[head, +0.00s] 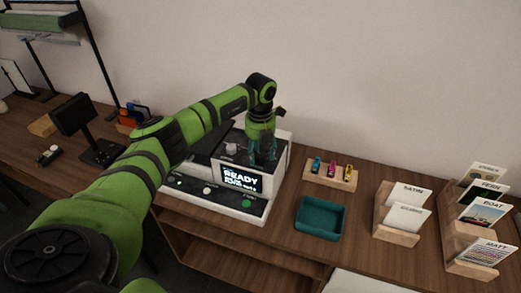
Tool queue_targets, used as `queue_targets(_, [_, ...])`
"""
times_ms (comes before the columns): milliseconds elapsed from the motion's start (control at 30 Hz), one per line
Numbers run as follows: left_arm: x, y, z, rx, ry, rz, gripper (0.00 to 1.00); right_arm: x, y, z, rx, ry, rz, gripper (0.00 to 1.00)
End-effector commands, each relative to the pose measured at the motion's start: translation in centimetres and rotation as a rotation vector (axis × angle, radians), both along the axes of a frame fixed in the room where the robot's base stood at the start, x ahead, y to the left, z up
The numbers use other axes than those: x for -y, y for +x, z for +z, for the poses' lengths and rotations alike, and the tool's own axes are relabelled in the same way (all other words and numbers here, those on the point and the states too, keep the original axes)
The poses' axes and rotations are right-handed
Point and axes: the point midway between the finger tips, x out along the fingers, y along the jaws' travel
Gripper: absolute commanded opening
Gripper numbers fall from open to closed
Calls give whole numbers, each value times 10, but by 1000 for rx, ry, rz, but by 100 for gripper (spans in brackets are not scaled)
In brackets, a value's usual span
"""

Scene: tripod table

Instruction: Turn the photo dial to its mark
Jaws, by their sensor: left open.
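A white and dark photo printer (277,177) stands on the wooden table, with a small screen (240,180) reading READY. A pale round knob (231,149) shows on its dark top, left of my gripper. The front panel carries a white knob (207,190) and green-lit controls. I cannot tell for sure which knob is the photo dial, and its mark is too small to make out. My left gripper (262,158) points down over the right part of the printer top, open, with nothing seen between its fingers. Whether it touches anything is unclear. My right gripper is out of view.
A teal tray (320,233) sits right of the printer, with a wooden holder of coloured cartridges (331,182) behind. Card stands labelled SATIN (407,194) and BOAT (484,213) stand further right. A black display (73,115) and a handheld device (48,155) are at left.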

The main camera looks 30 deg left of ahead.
Motion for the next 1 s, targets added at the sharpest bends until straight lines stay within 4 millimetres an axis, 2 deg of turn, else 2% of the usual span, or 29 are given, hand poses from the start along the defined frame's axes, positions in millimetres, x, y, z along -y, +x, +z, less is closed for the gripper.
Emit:
queue_targets(133, [0, 0, 0, 0, 0, 0, 55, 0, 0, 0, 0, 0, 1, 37])
queue_targets(200, [0, 0, 0, 0, 0, 0, 27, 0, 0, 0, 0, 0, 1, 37])
queue_targets(267, [0, 0, 0, 0, 0, -1, 3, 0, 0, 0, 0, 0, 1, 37])
queue_targets(300, [0, 0, 0, 0, 0, -1, 0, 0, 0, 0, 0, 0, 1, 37])
queue_targets(667, [0, 0, -1, 0, 0, -31, 0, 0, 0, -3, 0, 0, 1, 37])
queue_targets(1000, [0, 0, -2, 1, 0, -237, 0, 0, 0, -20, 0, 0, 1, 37])
